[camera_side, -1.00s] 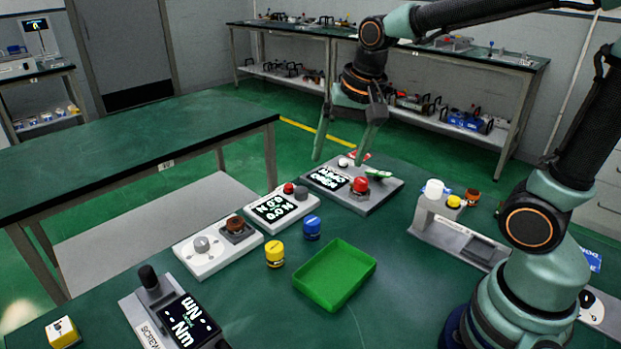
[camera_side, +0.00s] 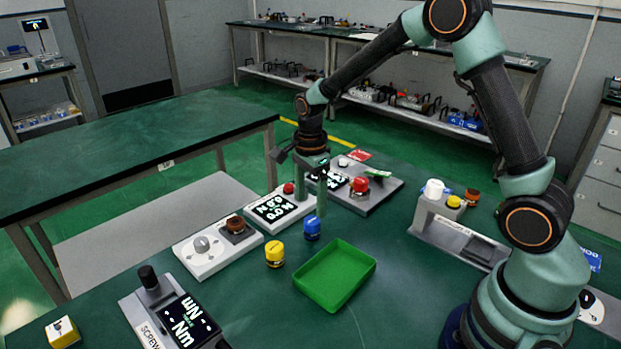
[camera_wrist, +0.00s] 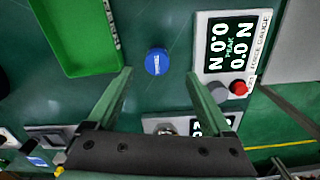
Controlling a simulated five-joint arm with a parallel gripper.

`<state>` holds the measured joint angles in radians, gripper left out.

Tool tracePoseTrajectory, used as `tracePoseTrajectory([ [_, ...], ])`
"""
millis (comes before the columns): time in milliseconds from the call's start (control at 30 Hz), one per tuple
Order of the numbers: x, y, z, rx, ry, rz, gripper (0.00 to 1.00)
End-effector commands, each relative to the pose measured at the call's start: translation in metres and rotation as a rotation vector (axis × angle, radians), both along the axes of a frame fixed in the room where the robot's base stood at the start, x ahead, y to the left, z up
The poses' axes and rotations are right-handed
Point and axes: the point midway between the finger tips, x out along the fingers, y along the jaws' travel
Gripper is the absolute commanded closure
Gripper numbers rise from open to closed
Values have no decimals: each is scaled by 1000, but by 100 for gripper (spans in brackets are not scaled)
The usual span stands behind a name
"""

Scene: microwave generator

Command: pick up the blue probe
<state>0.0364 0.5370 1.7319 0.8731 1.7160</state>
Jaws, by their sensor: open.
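The blue probe (camera_side: 312,227) is a short blue cylinder standing on the green table, between the force gauge and the green tray. In the wrist view the blue probe (camera_wrist: 156,62) lies ahead of the gap between my fingertips, seen from above. My gripper (camera_side: 311,206) is open and empty, pointing down just behind and above the probe in the side view. Its two green fingers also show in the wrist view (camera_wrist: 158,77), one on each side of the probe's line, not touching it.
A green tray (camera_side: 335,275) is close by at right, and a yellow probe (camera_side: 274,254) stands to the left. The force gauge (camera_side: 302,208) with a red button is close behind. Another device with a red knob (camera_side: 360,184) stands farther back. Open table lies in front of the tray.

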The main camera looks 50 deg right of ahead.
Motion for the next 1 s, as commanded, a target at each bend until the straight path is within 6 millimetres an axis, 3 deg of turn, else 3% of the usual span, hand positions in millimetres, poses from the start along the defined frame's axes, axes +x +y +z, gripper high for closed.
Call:
tracePoseTrajectory([
  [100,-1,0,-17,1,3,1,16],
  [367,-3,0,-35,1,3,2,16],
  [600,-6,0,-69,0,4,2,16],
  [933,-5,0,-76,0,0,2,16],
  [967,-5,0,-76,0,0,2,19],
  [1000,-5,0,-76,0,0,2,35],
])
